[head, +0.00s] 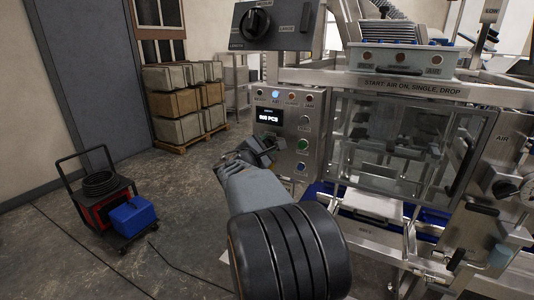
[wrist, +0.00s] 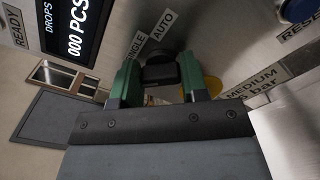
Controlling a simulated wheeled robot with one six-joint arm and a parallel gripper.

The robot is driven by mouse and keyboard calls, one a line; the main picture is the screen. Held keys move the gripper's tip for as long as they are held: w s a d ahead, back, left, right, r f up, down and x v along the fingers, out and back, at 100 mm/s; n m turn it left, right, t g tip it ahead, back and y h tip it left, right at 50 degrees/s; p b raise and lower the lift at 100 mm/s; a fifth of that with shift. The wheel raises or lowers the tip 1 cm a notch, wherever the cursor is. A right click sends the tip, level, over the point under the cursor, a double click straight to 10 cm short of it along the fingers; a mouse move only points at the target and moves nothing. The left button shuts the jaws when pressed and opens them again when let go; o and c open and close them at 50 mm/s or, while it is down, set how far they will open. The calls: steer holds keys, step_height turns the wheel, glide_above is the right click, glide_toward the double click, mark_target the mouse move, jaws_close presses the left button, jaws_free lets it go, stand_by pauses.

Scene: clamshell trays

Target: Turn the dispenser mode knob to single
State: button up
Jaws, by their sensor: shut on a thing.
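The dispenser mode knob (wrist: 160,72) is a dark knob on the steel control panel (head: 285,105). In the wrist view, labels reading SINGLE and AUTO stand just beyond it, SINGLE partly covered. My gripper (wrist: 160,80) has green fingers, one on each side of the knob, and is shut on it. The knob's pointer is not visible, so I cannot tell its exact setting. In the head view, my gripper (head: 262,150) is at the panel's lower left, below the display, and hides the knob.
The display (head: 270,116) reads PCS. Green (head: 303,144) and blue (head: 302,167) buttons sit close to the right of my gripper. A larger black knob (head: 256,22) is on the box above. A cart (head: 105,205) stands on the floor at left, with open floor between.

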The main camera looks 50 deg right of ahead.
steer(key=f+m+b, duration=0.1)
steer(key=b, duration=0.2)
steer(key=shift+m, duration=0.4)
steer(key=m+b, duration=0.2)
steer(key=b, duration=0.3)
steer(key=shift+m, duration=0.3)
steer(key=m+b, duration=0.2)
steer(key=b, duration=0.1)
steer(key=m+b, duration=0.1)
steer(key=b, duration=0.1)
steer(key=shift+r+m+b, duration=0.2)
steer(key=shift+m+b, duration=0.2)
steer(key=shift+r, duration=0.1)
steer(key=o, duration=0.9)
steer(key=v, duration=1.4)
steer(key=shift+b, duration=0.4)
